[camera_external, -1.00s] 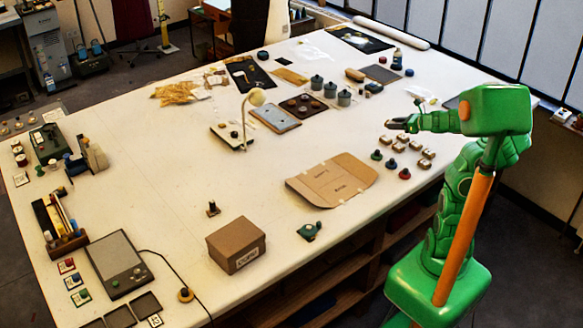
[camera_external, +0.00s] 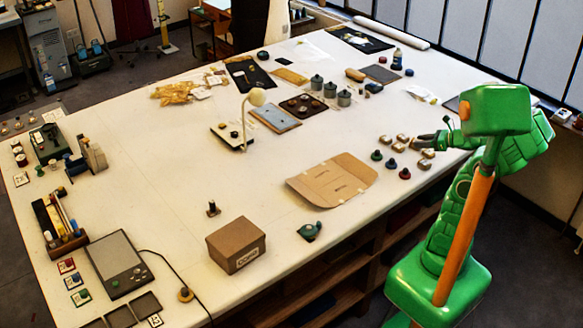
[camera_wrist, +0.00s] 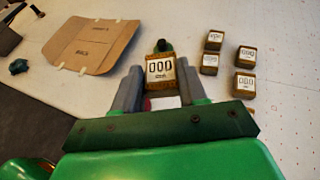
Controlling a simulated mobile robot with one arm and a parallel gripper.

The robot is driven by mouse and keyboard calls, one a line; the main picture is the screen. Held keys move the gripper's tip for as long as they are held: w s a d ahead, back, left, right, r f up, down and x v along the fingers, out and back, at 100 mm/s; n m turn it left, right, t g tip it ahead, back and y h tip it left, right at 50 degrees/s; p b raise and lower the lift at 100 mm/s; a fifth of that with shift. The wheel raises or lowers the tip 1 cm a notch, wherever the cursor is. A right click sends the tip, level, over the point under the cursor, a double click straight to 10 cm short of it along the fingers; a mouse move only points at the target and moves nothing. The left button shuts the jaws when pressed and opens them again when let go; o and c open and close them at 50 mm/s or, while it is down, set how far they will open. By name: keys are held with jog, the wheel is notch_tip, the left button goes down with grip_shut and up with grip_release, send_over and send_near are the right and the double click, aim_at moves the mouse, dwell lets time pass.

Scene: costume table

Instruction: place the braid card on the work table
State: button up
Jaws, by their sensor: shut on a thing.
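My gripper (camera_wrist: 161,83) is low over the right part of the work table (camera_external: 170,170). In the wrist view its two grey fingers are shut on a small brown block (camera_wrist: 160,71) with a white label, its dark marks looking like "000" above tiny text. I cannot tell whether this is the braid card, as the small print is unreadable. In the external view my gripper (camera_external: 424,141) is among similar small labelled blocks, and what it holds is hard to make out there. Something pale and reddish shows between the fingers behind the block.
Several similar labelled blocks (camera_wrist: 244,84) stand to the right in the wrist view. Green, blue and red knobbed pieces (camera_external: 391,163) stand close by. A flat cardboard piece (camera_external: 330,182) lies to the left, with a brown box (camera_external: 236,245) beyond it.

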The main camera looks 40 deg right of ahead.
jog(key=s+a, duration=0.2)
jog(key=s, duration=0.3)
send_over(415, 159)
jog(key=shift+s+a+f, duration=0.1)
jog(key=shift+s+f, duration=0.05)
jog(key=shift+f, duration=1.9)
jog(key=shift+s+f, duration=0.1)
jog(key=shift+f, duration=1.9)
jog(key=shift+w+f, duration=0.2)
jog(key=shift+f, duration=1.6)
jog(key=shift+f, duration=0.25)
jog(key=o, duration=1)
